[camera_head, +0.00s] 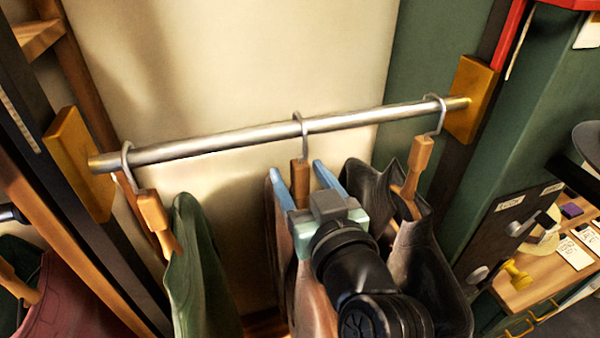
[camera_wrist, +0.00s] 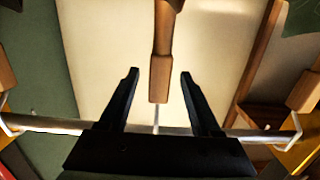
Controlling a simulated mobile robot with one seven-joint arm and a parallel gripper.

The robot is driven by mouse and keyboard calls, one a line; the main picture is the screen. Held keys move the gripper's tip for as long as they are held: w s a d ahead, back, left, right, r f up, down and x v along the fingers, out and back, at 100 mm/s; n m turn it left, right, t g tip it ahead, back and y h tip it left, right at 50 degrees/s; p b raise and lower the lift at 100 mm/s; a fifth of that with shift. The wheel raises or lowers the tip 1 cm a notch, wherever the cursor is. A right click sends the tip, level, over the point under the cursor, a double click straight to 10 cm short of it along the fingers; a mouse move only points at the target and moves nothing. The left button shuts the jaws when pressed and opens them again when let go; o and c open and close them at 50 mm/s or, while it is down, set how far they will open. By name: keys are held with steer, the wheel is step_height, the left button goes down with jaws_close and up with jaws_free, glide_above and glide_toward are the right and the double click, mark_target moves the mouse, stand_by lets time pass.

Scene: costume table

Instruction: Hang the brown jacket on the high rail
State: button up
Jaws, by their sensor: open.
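The silver high rail (camera_head: 240,139) runs between two yellow wooden brackets. A brown jacket (camera_head: 312,305), partly hidden behind my gripper and arm, hangs in the middle on a wooden hanger (camera_head: 300,184). Its metal hook (camera_head: 300,125) is over the rail. My gripper (camera_head: 300,168) is open, with one finger on each side of the hanger's wooden neck. In the wrist view my open gripper (camera_wrist: 159,74) has the wooden neck (camera_wrist: 161,60) between its fingers, with gaps on both sides. The rail (camera_wrist: 60,125) crosses below in that view.
A green jacket (camera_head: 196,275) hangs at the rail's left end, and a dark jacket (camera_head: 425,270) hangs close on the right. Bare rail lies between the green and brown jackets. A reddish garment (camera_head: 70,300) is at lower left. A wooden counter (camera_head: 535,280) with small items stands right.

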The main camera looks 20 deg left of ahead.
steer(key=v, duration=1.2)
steer(key=shift+s+d+r+p, duration=0.15)
steer(key=shift+s+r+p, duration=0.05)
steer(key=shift+p, duration=0.25)
steer(key=w+d+r+m+t+h+b, duration=0.1)
steer(key=w+r+t+h+b, duration=0.15)
steer(key=r, duration=0.25)
steer(key=w+d+r+m+t+h+b, duration=0.1)
steer(key=w+d+r+m+t+h, duration=0.1)
steer(key=w+r+t, duration=0.3)
steer(key=s+r+m+t+h+b, duration=0.1)
steer(key=s+r+m+t+h, duration=0.1)
steer(key=r, duration=0.6)
steer(key=s+r+m+t+h+b, duration=0.1)
steer(key=s+r+t+h, duration=0.2)
steer(key=r, duration=0.5)
steer(key=s+t, duration=0.1)
steer(key=s, duration=0.1)
steer(key=shift+s+d+r+m, duration=0.2)
steer(key=shift+s+d+m, duration=0.1)
steer(key=shift+d+m, duration=0.1)
